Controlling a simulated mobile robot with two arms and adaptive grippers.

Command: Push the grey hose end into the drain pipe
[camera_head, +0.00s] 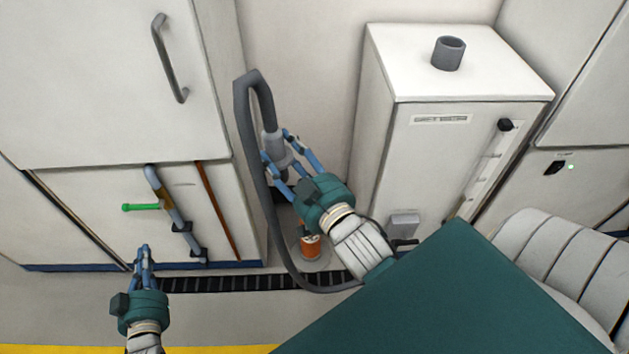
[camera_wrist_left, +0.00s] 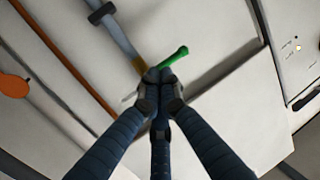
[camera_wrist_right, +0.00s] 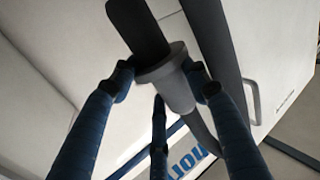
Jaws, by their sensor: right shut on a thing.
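The grey hose (camera_head: 246,122) rises from the floor, arches over and comes down to a lighter grey, collared end piece (camera_head: 270,144). My right gripper (camera_head: 276,150) is shut around this end piece, which also shows between the fingers in the right wrist view (camera_wrist_right: 176,88). Below it a darker grey upright part (camera_head: 280,186) runs down toward an orange-banded fitting (camera_head: 310,246) on the floor. This looks like the drain pipe; fingers partly hide it, and I cannot tell whether the hose end is inside. My left gripper (camera_head: 144,247) appears shut and empty.
A white cabinet (camera_head: 400,150) with a grey stub (camera_head: 448,53) on top stands right of the hose. The left cabinet carries a green handle (camera_head: 141,207) and pipes. A dark floor grate (camera_head: 230,283) runs in front. A green surface (camera_head: 430,300) fills the lower right.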

